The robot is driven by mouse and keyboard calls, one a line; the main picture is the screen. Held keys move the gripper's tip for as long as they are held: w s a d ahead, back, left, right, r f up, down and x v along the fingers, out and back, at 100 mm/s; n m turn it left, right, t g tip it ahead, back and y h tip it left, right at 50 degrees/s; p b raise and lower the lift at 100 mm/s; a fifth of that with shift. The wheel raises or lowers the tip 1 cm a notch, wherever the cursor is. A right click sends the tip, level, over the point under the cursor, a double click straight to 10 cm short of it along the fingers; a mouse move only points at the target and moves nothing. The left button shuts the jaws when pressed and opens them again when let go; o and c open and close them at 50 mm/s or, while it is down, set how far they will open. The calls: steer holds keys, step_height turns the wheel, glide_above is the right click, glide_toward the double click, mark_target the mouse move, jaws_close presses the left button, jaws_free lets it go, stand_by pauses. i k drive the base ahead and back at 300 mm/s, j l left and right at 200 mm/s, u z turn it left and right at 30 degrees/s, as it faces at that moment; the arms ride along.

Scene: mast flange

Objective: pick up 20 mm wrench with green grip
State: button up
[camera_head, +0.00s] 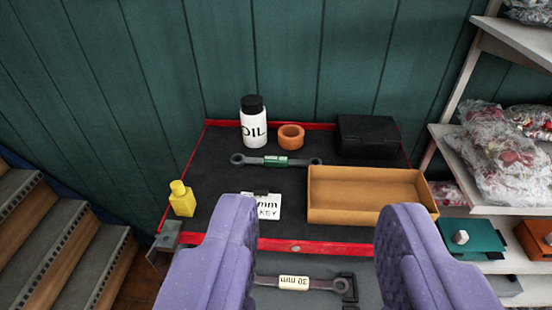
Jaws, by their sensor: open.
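A wrench with a green grip (276,161) lies flat on the black top of a red-edged bench, towards the back, with its ring ends to left and right. The label on its grip is too small to read. Another wrench with a cream grip marked 30 mm (294,283) lies nearer, on a grey surface below the red edge, partly hidden by my left finger. My gripper (313,250) shows as two purple fingers, wide apart and empty. The fingers are on the near side of the green-grip wrench, apart from it.
Behind the wrench stand a white oil bottle (254,128), an orange ring (291,136) and a black box (367,136). A tan tray (365,210) is right of centre. A yellow bottle (181,199) and a white card (267,208) are nearer. Shelves (500,180) are right, stairs (60,255) left.

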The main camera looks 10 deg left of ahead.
mark_target(268, 160)
steer(key=k, duration=0.95)
steer(key=j+z, duration=0.1)
steer(key=z, duration=0.4)
steer(key=i+j+z, duration=0.2)
steer(key=j, duration=0.2)
steer(key=i+j+z, duration=0.25)
steer(key=j, duration=0.2)
steer(key=j+z, duration=0.2)
steer(key=j, duration=0.2)
steer(key=i+j+z, duration=0.25)
steer(key=j, duration=0.25)
steer(key=i+j, duration=0.1)
steer(key=j, duration=1.25)
steer(key=i+j+z, duration=0.1)
steer(key=j, duration=1.25)
